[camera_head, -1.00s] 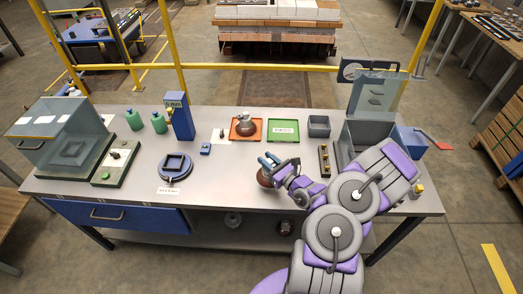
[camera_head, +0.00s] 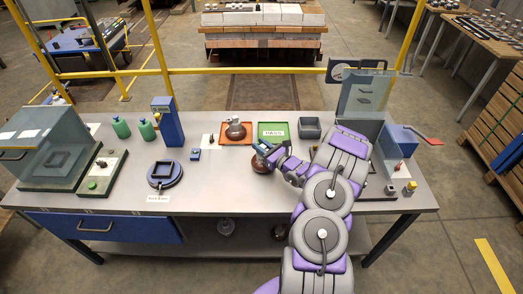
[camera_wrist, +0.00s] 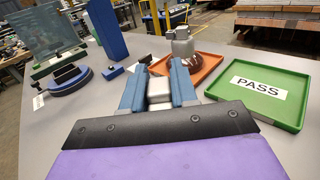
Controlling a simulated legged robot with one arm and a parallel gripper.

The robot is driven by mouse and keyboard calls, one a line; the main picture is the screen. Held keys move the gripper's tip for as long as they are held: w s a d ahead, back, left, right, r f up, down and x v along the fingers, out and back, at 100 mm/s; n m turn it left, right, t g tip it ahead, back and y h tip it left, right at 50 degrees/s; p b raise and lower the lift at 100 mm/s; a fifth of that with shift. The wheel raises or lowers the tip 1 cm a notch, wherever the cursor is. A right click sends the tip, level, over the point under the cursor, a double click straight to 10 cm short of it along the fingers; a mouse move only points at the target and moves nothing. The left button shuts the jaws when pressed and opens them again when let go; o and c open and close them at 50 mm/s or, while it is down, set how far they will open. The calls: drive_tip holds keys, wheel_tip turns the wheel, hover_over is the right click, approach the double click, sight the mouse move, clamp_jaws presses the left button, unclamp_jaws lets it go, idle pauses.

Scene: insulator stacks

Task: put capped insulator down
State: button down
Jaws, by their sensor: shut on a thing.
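My gripper (camera_head: 264,149) is shut on a brown insulator (camera_head: 259,164) with a light metal cap, over the middle of the bench in front of the trays. In the wrist view the blue fingers (camera_wrist: 158,88) clasp the grey cap (camera_wrist: 159,92); the insulator's body is hidden below the gripper. Another brown capped insulator (camera_head: 235,130) stands in the orange tray (camera_head: 223,141); it also shows in the wrist view (camera_wrist: 183,46). The green tray (camera_head: 273,140), labelled PASS, is empty and lies to the right of the orange one. I cannot tell whether the held insulator touches the bench.
A round dark blue fixture (camera_head: 164,174) stands on the left of the bench, with a blue post (camera_head: 168,122) behind it. A grey bin (camera_head: 309,128) is right of the green tray. Bare bench (camera_head: 215,180) lies between the fixture and my gripper.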

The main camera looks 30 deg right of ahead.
drive_tip(key=shift+f, duration=0.85)
drive_tip(key=shift+d, duration=0.1)
drive_tip(key=c, duration=1.3)
unclamp_jaws()
drive_tip(key=shift+d, duration=0.1)
drive_tip(key=o, duration=0.4)
